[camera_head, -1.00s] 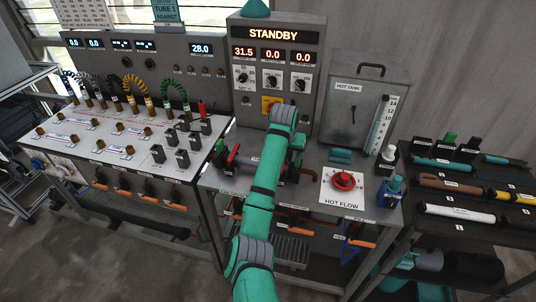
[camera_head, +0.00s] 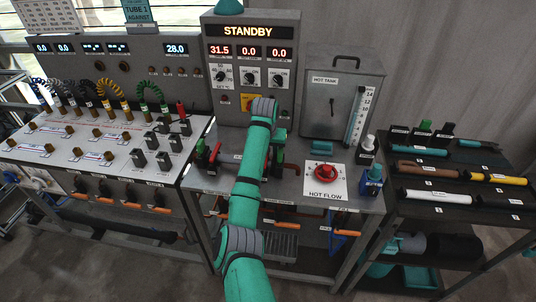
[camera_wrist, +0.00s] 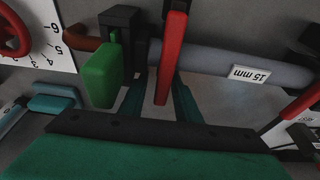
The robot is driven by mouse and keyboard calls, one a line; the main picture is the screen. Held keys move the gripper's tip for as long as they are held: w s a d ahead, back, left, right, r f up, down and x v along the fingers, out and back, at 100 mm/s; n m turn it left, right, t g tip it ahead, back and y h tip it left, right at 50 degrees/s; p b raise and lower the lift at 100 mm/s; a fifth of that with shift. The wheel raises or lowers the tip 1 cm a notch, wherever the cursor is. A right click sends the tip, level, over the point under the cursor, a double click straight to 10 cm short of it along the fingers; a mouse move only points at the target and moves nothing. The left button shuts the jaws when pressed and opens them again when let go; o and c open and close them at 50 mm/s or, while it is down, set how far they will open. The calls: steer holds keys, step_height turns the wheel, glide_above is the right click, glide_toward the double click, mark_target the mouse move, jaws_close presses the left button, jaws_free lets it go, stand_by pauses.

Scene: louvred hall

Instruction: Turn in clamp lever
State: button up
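In the wrist view a red lever (camera_wrist: 171,55) stands up beside a grey pipe (camera_wrist: 215,62) labelled 15 mm. My gripper (camera_wrist: 160,100) is open, with one teal finger on each side of the red lever. I cannot tell whether either finger touches it. A green block-shaped handle (camera_wrist: 104,74) on a black mount stands just left of the lever. A second red lever (camera_wrist: 302,103) is at the right edge. In the head view my arm hides the gripper and the middle lever; a red handle (camera_head: 215,153) shows to the left and a green one (camera_head: 279,149) to the right.
The hot tank (camera_head: 335,105) and the STANDBY panel (camera_head: 248,60) stand behind.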

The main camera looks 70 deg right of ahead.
steer(key=shift+r, duration=0.2)
steer(key=v, duration=1)
steer(key=shift+a+r, duration=0.1)
steer(key=shift+r, duration=0.15)
